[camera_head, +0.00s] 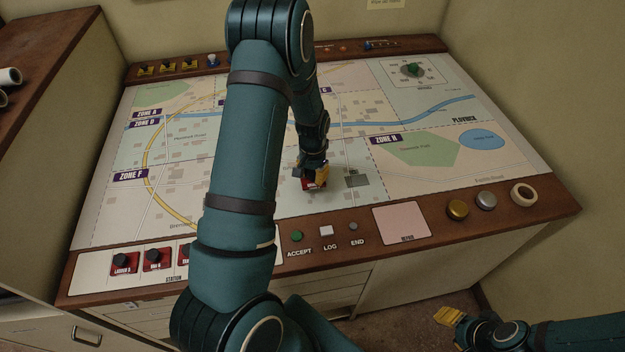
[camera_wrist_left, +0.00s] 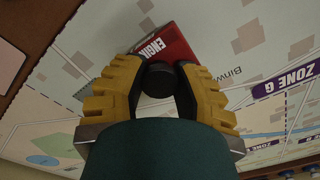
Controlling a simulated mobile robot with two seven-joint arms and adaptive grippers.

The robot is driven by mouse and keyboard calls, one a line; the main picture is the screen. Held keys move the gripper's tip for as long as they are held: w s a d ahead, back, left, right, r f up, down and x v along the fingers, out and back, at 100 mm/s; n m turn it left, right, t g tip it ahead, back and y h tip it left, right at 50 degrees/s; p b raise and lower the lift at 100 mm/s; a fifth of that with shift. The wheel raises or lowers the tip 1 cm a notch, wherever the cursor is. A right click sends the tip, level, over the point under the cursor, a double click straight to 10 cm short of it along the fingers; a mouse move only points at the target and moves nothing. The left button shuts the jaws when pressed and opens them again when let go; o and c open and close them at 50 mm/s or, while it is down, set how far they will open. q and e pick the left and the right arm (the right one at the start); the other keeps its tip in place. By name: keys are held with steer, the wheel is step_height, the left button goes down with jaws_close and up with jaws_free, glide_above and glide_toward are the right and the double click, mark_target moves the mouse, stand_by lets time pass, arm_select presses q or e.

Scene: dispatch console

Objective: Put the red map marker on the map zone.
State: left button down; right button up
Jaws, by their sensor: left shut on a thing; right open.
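The red map marker (camera_head: 312,184) has a black knob (camera_wrist_left: 158,80) on top and white lettering starting "ENGIN" on its red side (camera_wrist_left: 168,44). My left gripper (camera_head: 314,174) is shut on the knob, with its yellow fingers on either side in the left wrist view (camera_wrist_left: 158,92). The marker is over the lower middle of the map (camera_head: 240,170), left of the Zone H label (camera_head: 385,140); I cannot tell if it touches the surface. My left arm hides part of the map. My right gripper (camera_head: 449,316) is open and empty, low at the right, off the console.
Other red markers with black knobs (camera_head: 124,262) stand in the station strip at the front left. A dial (camera_head: 413,70) sits at the back right.

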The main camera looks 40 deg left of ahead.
mark_target(313, 180)
arm_select(q)
steer(key=shift+f, duration=1.45)
steer(key=shift+f, duration=0.15)
steer(key=c, duration=0.7)
jaws_free()
steer(key=shift+c, duration=0.2)
steer(key=shift+r, duration=0.3)
step_height(313, 180, up, 12)
steer(key=shift+f+p, duration=0.1)
steer(key=shift+p, duration=0.2)
